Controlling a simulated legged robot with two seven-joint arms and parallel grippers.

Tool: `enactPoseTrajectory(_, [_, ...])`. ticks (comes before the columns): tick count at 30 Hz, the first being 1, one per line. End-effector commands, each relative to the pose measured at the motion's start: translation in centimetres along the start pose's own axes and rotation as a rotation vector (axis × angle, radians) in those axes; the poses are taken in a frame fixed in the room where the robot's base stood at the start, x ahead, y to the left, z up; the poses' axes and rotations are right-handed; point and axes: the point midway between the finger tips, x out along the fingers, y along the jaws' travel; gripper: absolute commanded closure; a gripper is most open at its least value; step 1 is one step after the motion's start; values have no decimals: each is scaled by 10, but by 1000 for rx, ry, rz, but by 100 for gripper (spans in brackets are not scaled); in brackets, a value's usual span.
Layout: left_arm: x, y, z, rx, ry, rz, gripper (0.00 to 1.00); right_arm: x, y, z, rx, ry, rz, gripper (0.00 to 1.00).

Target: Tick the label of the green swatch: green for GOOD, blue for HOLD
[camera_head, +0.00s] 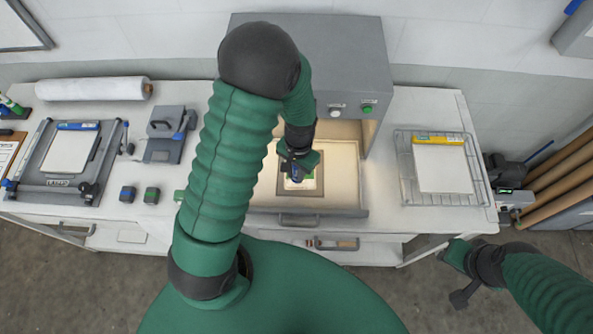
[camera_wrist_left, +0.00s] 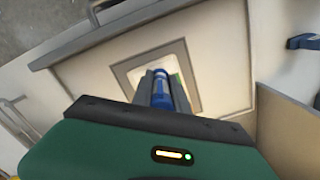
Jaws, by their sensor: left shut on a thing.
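My left gripper (camera_head: 296,168) is over the lit open drawer (camera_head: 346,170) of the grey cabinet. It is shut on a blue pen-like thing (camera_wrist_left: 160,90), which points down at a framed card (camera_wrist_left: 193,65). The card lies in a brown-grey frame (camera_head: 300,192). A green patch (camera_head: 308,176) shows beside the gripper, and a green sliver also shows in the wrist view. The gripper hides most of the card, and I cannot tell if the tip touches it. My right gripper (camera_head: 462,280) hangs low at the right, in front of the table; its jaws are unclear.
The grey cabinet (camera_head: 350,50) stands behind the drawer, with a white and a green button. A wire rack (camera_head: 405,170) with a white sheet is at the right. At the left are a clamp frame (camera_head: 28,185), a small grey press (camera_head: 165,148), and blue (camera_head: 128,193) and green (camera_head: 152,194) blocks.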

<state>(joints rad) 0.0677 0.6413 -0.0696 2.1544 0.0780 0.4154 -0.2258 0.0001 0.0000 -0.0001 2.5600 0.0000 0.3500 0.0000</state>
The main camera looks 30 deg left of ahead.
Motion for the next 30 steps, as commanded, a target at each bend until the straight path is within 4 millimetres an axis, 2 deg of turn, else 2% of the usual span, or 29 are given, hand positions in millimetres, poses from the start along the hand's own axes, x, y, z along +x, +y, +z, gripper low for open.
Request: enactPoseTrajectory(30, [0, 13, 3, 0, -1, 0, 100, -4, 0, -1, 0, 0, 0, 67])
